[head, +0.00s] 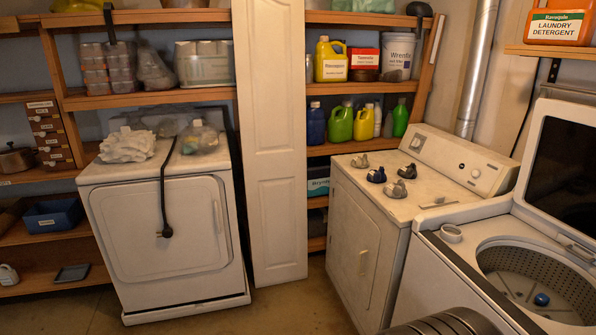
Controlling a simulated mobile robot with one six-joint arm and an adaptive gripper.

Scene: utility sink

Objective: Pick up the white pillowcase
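A crumpled white cloth, which looks like the white pillowcase (127,146), lies bunched on the top of the left white dryer (160,230), toward its left side. Nothing holds it. Its folds hide its full shape. My gripper is not in view. A grey rounded metal part at the bottom edge of the head view seems to be part of my arm.
A clear container (198,138) and a black cord-like item (166,190) hanging over the front are on the left dryer. A white door panel (272,150) stands to its right. Several small bundles sit on the right dryer (370,240). The washer (500,290) is open.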

